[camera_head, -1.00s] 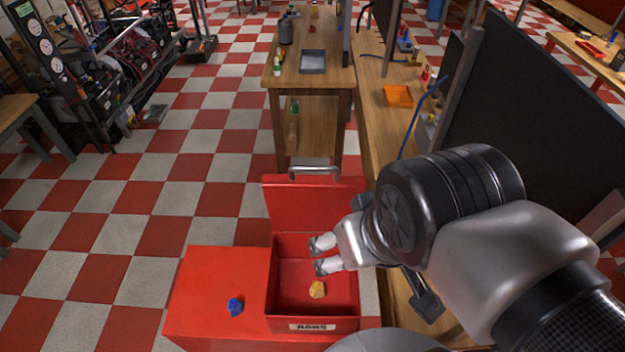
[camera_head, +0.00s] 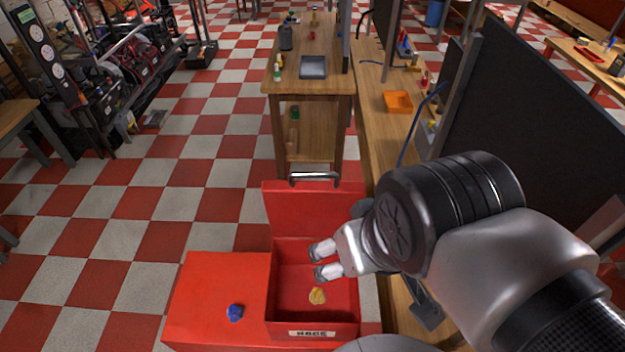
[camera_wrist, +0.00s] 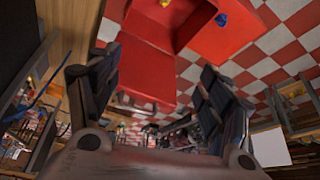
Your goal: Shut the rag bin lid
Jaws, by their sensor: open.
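The red rag bin (camera_head: 312,330) has a label on its front and stands open. Its red lid (camera_head: 315,208) is raised at the far side, with a metal handle (camera_head: 315,178) along the top edge. A crumpled yellow rag (camera_head: 317,295) lies inside. My gripper (camera_head: 318,262) appears over the bin's opening, pointing left, its fingers apart and empty. In the wrist view the bin and lid (camera_wrist: 148,82) show beyond the open fingers (camera_wrist: 150,95). I cannot tell the gripper's exact height above the bin.
A red box surface (camera_head: 215,295) with a blue rag (camera_head: 235,313) on it adjoins the bin's left side. A wooden bench (camera_head: 385,140) runs along the right, and a wooden table (camera_head: 312,85) stands behind the lid.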

